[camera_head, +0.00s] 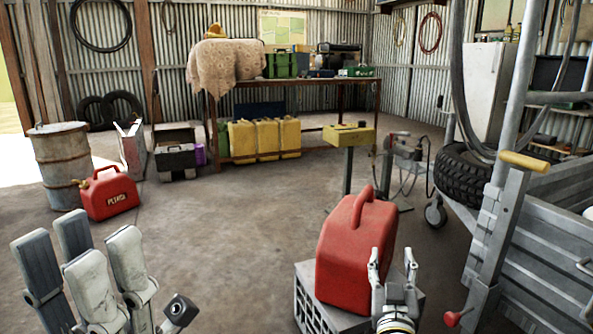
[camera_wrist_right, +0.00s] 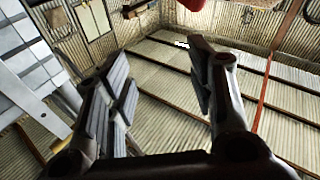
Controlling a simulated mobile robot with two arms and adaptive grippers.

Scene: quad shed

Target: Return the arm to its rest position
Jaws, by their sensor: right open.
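My right gripper (camera_head: 393,262) is at the lower right of centre in the head view, fingers pointing up and apart, with nothing between them. A red fuel can (camera_head: 347,255) stands upright on a grey crate (camera_head: 308,305), just left of and behind the right gripper. I cannot tell whether they touch. My left gripper (camera_head: 80,245) is large at the lower left, its fingers raised and apart, with nothing seen held.
A trailer with grey side panels (camera_head: 550,215) and a tyre (camera_head: 463,175) stands close on the right. Another red can (camera_head: 110,193) and a drum (camera_head: 66,165) stand at the left. A workbench (camera_head: 345,83) is at the back. The middle floor (camera_head: 235,225) is clear.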

